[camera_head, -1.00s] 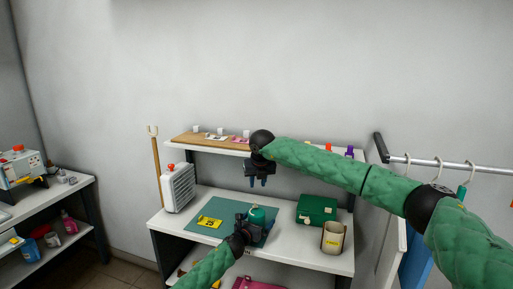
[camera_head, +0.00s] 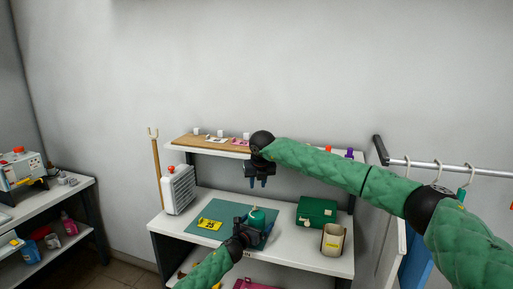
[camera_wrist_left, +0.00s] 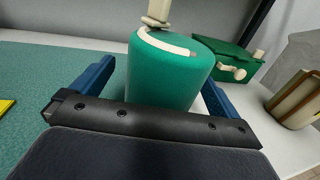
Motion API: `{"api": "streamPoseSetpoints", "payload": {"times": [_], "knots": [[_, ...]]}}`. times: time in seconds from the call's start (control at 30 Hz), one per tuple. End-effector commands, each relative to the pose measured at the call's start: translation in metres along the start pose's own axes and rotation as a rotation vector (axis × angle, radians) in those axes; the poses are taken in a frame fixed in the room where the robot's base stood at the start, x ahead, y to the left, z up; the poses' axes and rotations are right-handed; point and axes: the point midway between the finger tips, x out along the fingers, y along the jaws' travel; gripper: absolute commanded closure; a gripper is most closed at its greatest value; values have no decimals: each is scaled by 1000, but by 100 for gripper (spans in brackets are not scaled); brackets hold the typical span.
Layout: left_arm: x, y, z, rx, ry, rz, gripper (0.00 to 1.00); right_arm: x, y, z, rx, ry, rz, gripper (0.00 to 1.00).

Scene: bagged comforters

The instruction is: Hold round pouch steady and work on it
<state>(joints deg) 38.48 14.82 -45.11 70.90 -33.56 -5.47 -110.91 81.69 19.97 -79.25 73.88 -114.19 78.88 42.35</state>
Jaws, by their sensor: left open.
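The round pouch (camera_head: 257,216) is a green upright cylinder with a cream zip-like band and a cream tab on its top. It stands on the green mat (camera_head: 197,227) on the workbench. In the left wrist view the pouch (camera_wrist_left: 168,75) sits between the two blue fingers of my left gripper (camera_wrist_left: 155,92). That gripper is open, with a visible gap on the left side. In the head view my left gripper (camera_head: 246,232) is at the pouch's near side. My right gripper (camera_head: 257,182) hangs above and behind the pouch, fingers down, with a small gap between its fingertips.
A yellow card (camera_head: 210,224) lies on the mat. A white heater-like box (camera_head: 178,189) stands at the left. An upper shelf (camera_head: 205,147) runs behind my right gripper.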

Motion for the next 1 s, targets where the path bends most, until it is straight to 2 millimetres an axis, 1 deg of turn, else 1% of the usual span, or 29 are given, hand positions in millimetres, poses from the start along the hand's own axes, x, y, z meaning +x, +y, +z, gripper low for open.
{"api": "streamPoseSetpoints", "payload": {"times": [0.8, 1.0], "knots": [[-33, -1, 7, 0, 0, -1, 0, -17, 0, 7, 0, 0, 0, 71], [-38, 0, 8, 1, 0, 0, 0, -20, 0, 8, 0, 0, 0, 71]]}}
